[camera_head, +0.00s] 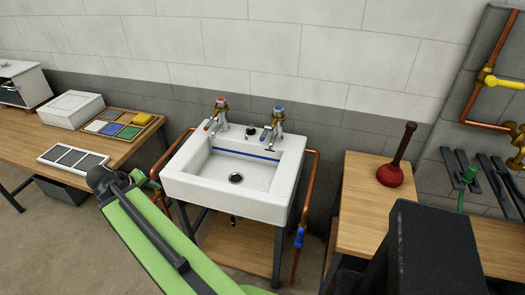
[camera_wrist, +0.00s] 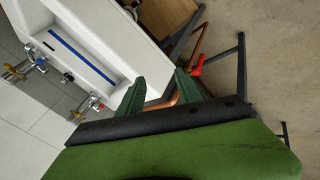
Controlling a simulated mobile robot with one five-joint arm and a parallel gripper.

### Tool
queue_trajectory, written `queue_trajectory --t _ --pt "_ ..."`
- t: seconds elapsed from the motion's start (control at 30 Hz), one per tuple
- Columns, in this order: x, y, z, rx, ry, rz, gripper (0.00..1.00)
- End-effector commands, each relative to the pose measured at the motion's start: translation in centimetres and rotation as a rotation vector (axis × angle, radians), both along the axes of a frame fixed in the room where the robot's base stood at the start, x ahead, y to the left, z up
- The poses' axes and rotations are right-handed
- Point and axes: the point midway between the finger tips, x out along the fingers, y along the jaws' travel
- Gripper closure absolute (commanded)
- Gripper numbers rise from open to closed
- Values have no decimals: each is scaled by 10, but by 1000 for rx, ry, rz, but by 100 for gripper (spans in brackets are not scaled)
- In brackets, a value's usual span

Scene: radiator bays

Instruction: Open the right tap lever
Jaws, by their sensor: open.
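The right tap (camera_head: 277,122) has a blue cap and a chrome lever (camera_head: 265,134). It stands on the back rim of the white sink (camera_head: 240,203). The left tap (camera_head: 220,113) has a red cap. In the wrist view, which is turned, the blue-capped tap (camera_wrist: 40,62) is at the far left and the red-capped tap (camera_wrist: 97,104) is nearer my gripper. My gripper (camera_wrist: 160,82) has its two green fingers apart and empty, beside the sink's left end. It is well away from the right tap. In the head view my arm partly hides the gripper.
A copper pipe with a red-handled valve (camera_wrist: 197,66) runs close to my fingers. Another copper pipe (camera_head: 307,190) is right of the sink. A plunger (camera_head: 392,172) stands on the right bench (camera_head: 358,200). The left bench (camera_head: 50,148) holds trays and a white box (camera_head: 70,109).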

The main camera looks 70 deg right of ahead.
Motion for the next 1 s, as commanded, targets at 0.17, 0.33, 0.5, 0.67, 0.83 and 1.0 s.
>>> queue_trajectory --t 0.17,0.33,0.5,0.67,0.83,1.0 --pt "-104 -209 -31 -440 -11 -249 59" --pt "-184 -297 -10 -694 38 -329 59" --pt "-209 -319 4 -769 63 -341 59" --pt "-210 -325 4 -770 64 -341 59" --pt "-217 -356 -5 -769 64 -341 59" --pt "-228 -397 -15 -768 65 -342 59"
